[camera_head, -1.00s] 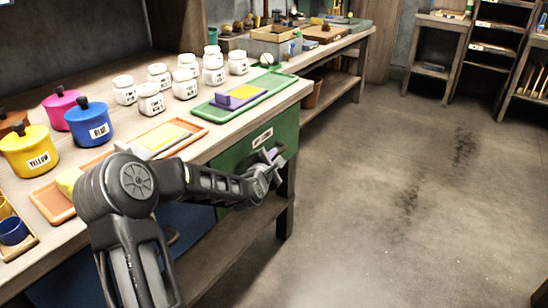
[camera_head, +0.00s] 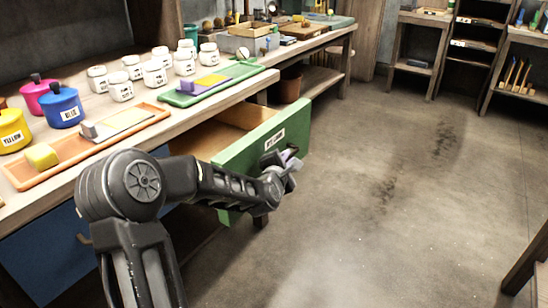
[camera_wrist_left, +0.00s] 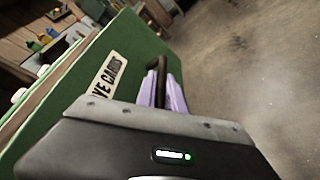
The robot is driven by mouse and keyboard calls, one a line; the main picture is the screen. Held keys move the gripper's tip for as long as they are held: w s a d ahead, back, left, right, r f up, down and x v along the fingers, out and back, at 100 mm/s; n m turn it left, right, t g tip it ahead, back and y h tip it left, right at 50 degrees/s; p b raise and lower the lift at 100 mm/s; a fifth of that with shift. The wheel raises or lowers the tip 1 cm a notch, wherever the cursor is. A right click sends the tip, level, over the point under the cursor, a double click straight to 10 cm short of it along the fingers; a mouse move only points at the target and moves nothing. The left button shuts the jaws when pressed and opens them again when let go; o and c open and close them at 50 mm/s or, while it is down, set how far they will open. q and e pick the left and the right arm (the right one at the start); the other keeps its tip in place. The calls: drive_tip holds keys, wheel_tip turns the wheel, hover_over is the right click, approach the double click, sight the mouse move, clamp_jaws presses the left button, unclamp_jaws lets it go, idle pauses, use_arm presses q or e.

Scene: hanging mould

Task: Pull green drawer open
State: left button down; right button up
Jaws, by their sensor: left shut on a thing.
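The green drawer (camera_head: 245,143) stands well out from the workbench in the head view, and its light wooden inside shows. Its front also fills the left of the left wrist view (camera_wrist_left: 70,95), with a label (camera_wrist_left: 104,77) partly readable. My left gripper (camera_head: 288,157) is at the drawer's front. In the left wrist view its purple fingers (camera_wrist_left: 166,92) are shut on the drawer's dark handle (camera_wrist_left: 159,65). My right gripper is in neither view.
The workbench (camera_head: 190,115) holds white jars (camera_head: 154,73), coloured pots (camera_head: 60,105), an orange tray (camera_head: 150,122) and a green tray (camera_head: 225,78). A blue drawer front (camera_head: 45,245) is under the bench. Open floor (camera_head: 370,200) lies to the right.

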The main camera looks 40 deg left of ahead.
use_arm(q)
drive_tip(key=d+b, duration=0.1)
drive_tip(key=d, duration=1.1)
drive_tip(key=shift+w+f, duration=0.1)
drive_tip(key=c, duration=1.5)
unclamp_jaws()
drive_tip(key=shift+o, duration=0.2)
drive_tip(key=p+v, duration=0.1)
drive_tip(key=v, duration=0.6)
drive_tip(key=shift+s, duration=0.4)
